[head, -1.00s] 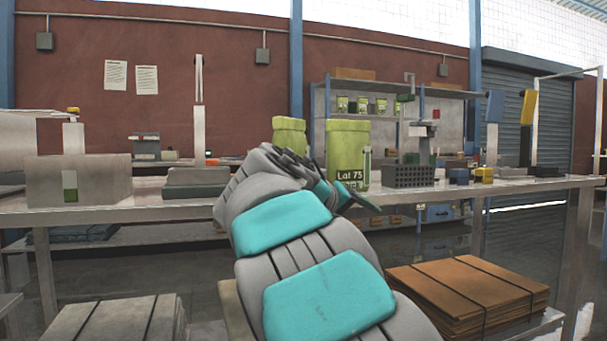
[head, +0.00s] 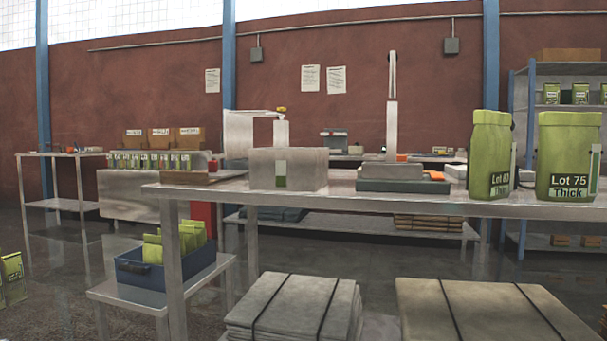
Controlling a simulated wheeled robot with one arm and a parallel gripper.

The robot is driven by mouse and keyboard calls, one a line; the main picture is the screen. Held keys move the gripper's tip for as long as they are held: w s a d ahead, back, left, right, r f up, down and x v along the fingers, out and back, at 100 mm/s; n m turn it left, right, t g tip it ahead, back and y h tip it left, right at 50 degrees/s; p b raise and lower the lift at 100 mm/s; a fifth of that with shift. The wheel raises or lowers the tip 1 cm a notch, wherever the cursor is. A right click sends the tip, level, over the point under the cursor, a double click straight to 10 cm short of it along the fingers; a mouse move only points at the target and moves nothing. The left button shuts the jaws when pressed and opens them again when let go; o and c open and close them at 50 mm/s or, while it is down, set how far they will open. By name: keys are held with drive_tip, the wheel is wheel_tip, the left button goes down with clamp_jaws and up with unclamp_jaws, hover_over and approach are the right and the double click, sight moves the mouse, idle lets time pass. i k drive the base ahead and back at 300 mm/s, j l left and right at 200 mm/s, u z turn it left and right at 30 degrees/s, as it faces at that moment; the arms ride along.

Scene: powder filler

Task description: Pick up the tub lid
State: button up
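I cannot make out a separate tub lid in the head view. Two green containers stand on the bench (head: 430,206) at the right: one labelled Lot 80 (head: 490,148) and one labelled Lot 75 Thick (head: 569,148). Their tops look green and closed, but I cannot tell whether these are lids. My gripper and arm are out of view, so what the gripper holds does not show.
A grey box-shaped machine (head: 288,168) and a flat scale-like base with a tall post (head: 391,110) stand on the bench. Strapped grey stacks (head: 290,308) and brown ones (head: 490,310) lie below. A blue crate of green bags (head: 140,274) sits lower left.

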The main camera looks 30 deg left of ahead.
sight(212, 171)
drive_tip(key=i+l+u, duration=0.15)
drive_tip(key=l+u, duration=0.25)
drive_tip(key=i+l+u, duration=0.15)
drive_tip(key=l+u, duration=0.15)
drive_tip(key=u, duration=0.15)
